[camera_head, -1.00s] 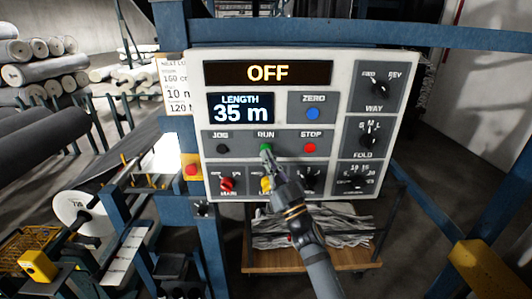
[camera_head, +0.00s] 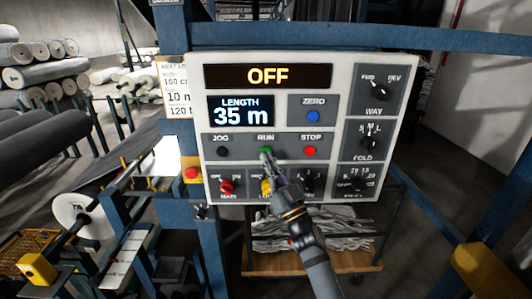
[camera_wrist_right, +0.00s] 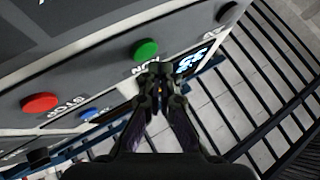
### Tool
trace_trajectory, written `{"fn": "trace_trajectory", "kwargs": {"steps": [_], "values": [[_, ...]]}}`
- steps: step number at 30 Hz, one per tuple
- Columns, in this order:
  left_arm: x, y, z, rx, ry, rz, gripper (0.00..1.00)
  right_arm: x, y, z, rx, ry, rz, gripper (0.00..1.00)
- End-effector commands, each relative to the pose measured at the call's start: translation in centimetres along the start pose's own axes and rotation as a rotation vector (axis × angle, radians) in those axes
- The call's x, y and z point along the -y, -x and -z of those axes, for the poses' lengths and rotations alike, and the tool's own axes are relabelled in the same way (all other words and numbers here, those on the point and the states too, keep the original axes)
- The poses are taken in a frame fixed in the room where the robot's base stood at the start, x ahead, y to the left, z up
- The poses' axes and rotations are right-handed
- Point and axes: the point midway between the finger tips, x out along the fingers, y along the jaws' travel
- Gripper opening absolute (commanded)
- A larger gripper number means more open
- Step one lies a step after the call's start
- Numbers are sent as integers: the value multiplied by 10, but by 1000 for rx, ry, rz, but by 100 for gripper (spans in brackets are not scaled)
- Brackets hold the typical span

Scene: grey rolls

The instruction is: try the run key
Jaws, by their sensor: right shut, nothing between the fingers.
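The green RUN key (camera_head: 266,151) is on the white control panel (camera_head: 399,62), between the black JOG key (camera_head: 222,152) and the red STOP key (camera_head: 310,151). The display (camera_head: 268,76) above reads OFF. My right gripper (camera_head: 267,162) is shut and empty, its tips at the lower edge of the RUN key in the head view. My left gripper is not in view.
The length screen (camera_head: 240,111) reads 35 m. A blue ZERO key (camera_head: 313,116), a red MAIN knob (camera_head: 227,187) and several black selectors surround the keys. A red button on a yellow box (camera_head: 192,173) is at the left. Grey rolls (camera_head: 45,130) lie further left.

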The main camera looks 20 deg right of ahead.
Motion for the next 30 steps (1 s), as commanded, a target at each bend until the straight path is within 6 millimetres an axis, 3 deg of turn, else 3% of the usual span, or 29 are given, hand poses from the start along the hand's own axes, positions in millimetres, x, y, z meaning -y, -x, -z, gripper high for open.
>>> {"fn": "trace_trajectory", "kwargs": {"steps": [30], "values": [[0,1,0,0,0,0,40,-4,-6,-4,0,0,0,0]]}}
